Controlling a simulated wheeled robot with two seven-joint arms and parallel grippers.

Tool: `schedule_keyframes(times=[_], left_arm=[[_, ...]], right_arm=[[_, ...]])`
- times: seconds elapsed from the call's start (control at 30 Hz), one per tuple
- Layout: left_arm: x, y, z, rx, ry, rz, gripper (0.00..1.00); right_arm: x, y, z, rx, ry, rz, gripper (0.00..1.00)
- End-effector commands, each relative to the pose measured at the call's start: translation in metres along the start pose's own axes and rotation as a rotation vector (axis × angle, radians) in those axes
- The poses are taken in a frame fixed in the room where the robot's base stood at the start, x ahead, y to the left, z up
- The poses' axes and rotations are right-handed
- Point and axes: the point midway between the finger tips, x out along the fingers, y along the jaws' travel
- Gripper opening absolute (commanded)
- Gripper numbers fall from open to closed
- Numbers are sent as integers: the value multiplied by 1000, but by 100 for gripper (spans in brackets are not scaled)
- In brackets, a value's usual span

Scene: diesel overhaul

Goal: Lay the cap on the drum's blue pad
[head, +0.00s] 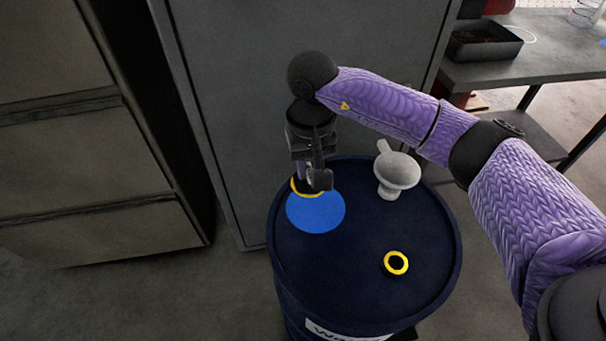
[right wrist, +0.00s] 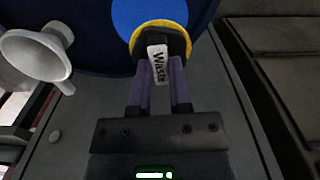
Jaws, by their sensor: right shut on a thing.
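The cap (head: 299,191), black with a yellow rim, is at the far left edge of the round blue pad (head: 316,213) on the dark blue drum (head: 340,275). My right gripper (head: 311,180) points down and is shut on the cap, partly hiding it. In the right wrist view the cap (right wrist: 176,42) sits between the fingers of the right gripper (right wrist: 159,75), with a white "Waste" label facing the camera. The cap overlaps the edge of the pad (right wrist: 150,13) there. I cannot tell whether it touches the drum top. My left gripper is not in view.
A white funnel (head: 397,176) stands on the drum to the right of the pad. A black ring with a yellow rim (head: 396,263) is at the drum's front right. Grey cabinets (head: 290,60) stand close behind; a workbench (head: 525,65) is at the back right.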

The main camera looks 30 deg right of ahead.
Motion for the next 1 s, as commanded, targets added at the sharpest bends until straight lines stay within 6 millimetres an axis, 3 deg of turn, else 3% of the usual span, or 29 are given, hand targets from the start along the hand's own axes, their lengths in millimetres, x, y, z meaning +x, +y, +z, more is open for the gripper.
schedule_keyframes(times=[0.1,0.27,0.63,0.93,0.97,1.0], left_arm=[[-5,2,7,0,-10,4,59],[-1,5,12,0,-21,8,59],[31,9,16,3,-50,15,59],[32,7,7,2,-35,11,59],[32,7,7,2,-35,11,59],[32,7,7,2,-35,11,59]], right_arm=[[11,13,-8,35,-1,-1,0],[23,17,-11,43,0,0,0],[80,16,-10,41,-4,0,0],[83,16,-11,41,1,-1,0],[83,16,-11,41,1,-1,28],[83,16,-11,41,1,-1,36]])
